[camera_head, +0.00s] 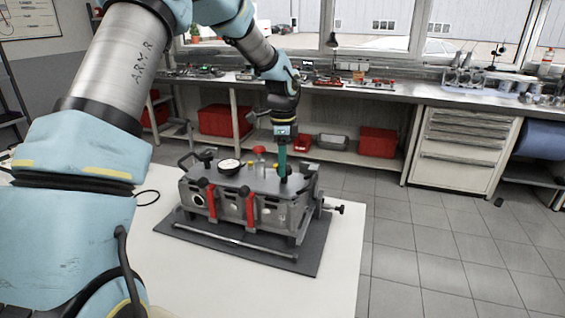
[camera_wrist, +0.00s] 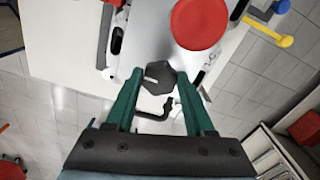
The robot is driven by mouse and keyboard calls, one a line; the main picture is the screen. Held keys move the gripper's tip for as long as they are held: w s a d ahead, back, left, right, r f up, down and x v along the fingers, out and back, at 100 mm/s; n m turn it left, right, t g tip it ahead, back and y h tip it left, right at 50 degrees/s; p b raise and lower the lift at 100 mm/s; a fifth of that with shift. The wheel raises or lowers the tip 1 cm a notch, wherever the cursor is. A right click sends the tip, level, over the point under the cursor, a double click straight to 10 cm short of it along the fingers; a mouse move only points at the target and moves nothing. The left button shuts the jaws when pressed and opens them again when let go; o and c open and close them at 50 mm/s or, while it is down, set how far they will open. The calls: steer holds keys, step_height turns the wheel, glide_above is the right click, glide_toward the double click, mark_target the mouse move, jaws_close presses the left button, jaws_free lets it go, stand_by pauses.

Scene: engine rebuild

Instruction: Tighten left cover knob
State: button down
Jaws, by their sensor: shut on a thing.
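The engine block (camera_head: 245,205) stands on a dark mat (camera_head: 305,262) on the white table. My gripper (camera_head: 282,174) points down over the right part of its top cover in the head view. In the wrist view its green fingers (camera_wrist: 160,74) are shut on a dark, many-sided cover knob (camera_wrist: 158,78) with a pale mark on top. The fingers mostly hide this knob in the head view. A red round cap (camera_wrist: 200,22) sits close beside the knob; it also shows in the head view (camera_head: 258,150).
A round white gauge (camera_head: 229,165) and red-handled clamps (camera_head: 250,205) are on the block. A yellow-ended part (camera_wrist: 284,40) shows in the wrist view. A workbench (camera_head: 330,88) with red bins stands behind. The floor at right is clear.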

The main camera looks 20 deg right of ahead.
stand_by(0.4)
steer(key=shift+c, duration=1.3)
jaws_free()
step_height(320, 180, up, 11)
steer(key=b, duration=0.3)
steer(key=shift+f, duration=0.1)
steer(key=s+a+f+n, duration=0.25)
steer(key=a+n, duration=0.35)
steer(key=a, duration=0.4)
steer(key=s+a+f+n, duration=0.1)
steer(key=a+f+n, duration=0.35)
steer(key=a, duration=0.55)
steer(key=s+a+f+n+t, duration=0.1)
steer(key=s+a+f+n, duration=0.2)
steer(key=s+a+n, duration=0.7)
steer(key=a+n, duration=0.1)
steer(key=a, duration=0.2)
steer(key=shift+s+a+f+t, duration=0.2)
steer(key=shift+s+f+t, duration=0.1)
